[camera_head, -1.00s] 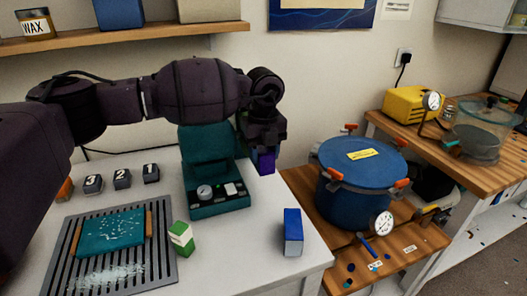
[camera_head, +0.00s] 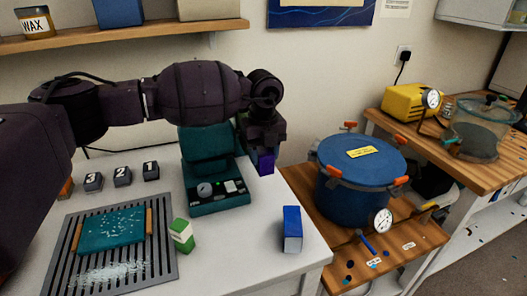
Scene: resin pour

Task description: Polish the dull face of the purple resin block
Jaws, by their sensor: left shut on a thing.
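The purple resin block (camera_head: 266,163) hangs below my left gripper (camera_head: 262,148), which is shut on it. The block is held beside the right side of the teal machine (camera_head: 219,203), over the back right of the white table. Only part of the block shows below the dark gripper, and I cannot tell which face is dull. I also cannot tell whether it touches the machine. Three small dark blocks marked 3 (camera_head: 93,182), 2 (camera_head: 122,177) and 1 (camera_head: 151,171) stand in a row at the table's back left. My right gripper is out of view.
A slatted grey tray (camera_head: 165,262) holds a teal slab (camera_head: 112,231) and pale flakes. A green-and-white block (camera_head: 181,235) and a blue block (camera_head: 292,229) stand on the table (camera_head: 235,258). A blue pot (camera_head: 347,195) with clamps stands right. The table's front right is mostly clear.

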